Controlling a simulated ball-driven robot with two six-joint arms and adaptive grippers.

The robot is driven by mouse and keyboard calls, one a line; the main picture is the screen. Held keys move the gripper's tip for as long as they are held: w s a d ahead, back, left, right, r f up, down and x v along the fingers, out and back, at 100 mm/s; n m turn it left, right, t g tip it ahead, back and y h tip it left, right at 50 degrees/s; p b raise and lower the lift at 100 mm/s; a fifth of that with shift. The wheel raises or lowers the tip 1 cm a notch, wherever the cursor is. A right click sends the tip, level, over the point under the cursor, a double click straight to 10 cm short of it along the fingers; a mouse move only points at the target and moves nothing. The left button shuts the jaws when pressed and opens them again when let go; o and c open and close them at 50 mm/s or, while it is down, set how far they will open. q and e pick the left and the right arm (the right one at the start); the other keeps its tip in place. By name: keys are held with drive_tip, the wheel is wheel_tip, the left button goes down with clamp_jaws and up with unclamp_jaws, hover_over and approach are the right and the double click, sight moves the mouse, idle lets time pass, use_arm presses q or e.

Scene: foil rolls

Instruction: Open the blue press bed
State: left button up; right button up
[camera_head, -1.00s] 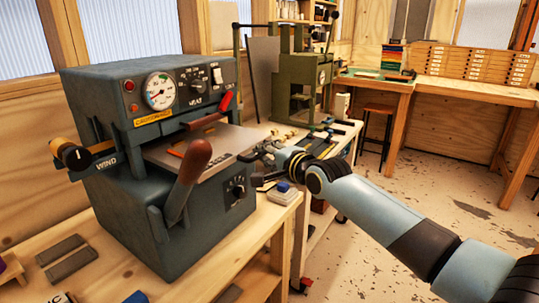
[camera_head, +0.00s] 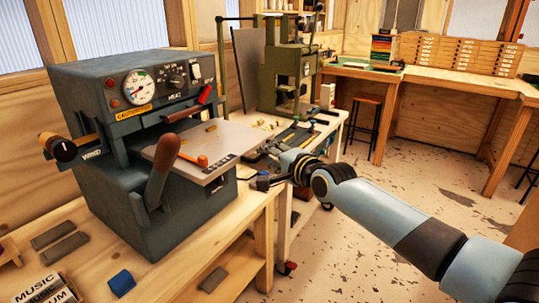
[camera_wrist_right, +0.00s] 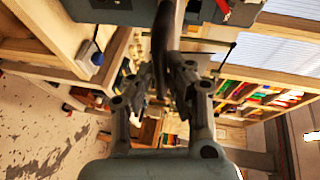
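The blue press (camera_head: 130,120) stands on the wooden bench at the left, with a gauge and dial on its front panel. Its flat grey press bed (camera_head: 225,142) sticks out to the right from under the upper body, with a small orange piece (camera_head: 203,160) on it. My right gripper (camera_head: 262,182) is just beyond and below the bed's front edge. Its fingers look closed on a dark handle at that edge. In the right wrist view, the fingers (camera_wrist_right: 168,82) lie on both sides of a dark narrow part; the exact contact is hard to see. My left gripper is out of view.
A dark brown lever (camera_head: 162,170) rises at the press's near side. Grey bars (camera_head: 60,248) and a blue block (camera_head: 121,283) lie on the bench. A green machine (camera_head: 290,80) stands behind.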

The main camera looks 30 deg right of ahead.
drive_tip(key=o, duration=0.3)
drive_tip(key=s, duration=0.4)
drive_tip(key=s+r, duration=0.1)
drive_tip(key=s, duration=0.3)
drive_tip(key=s+r, duration=0.1)
drive_tip(key=s, duration=0.2)
drive_tip(key=shift+s+r, duration=0.15)
drive_tip(key=shift+s, duration=0.25)
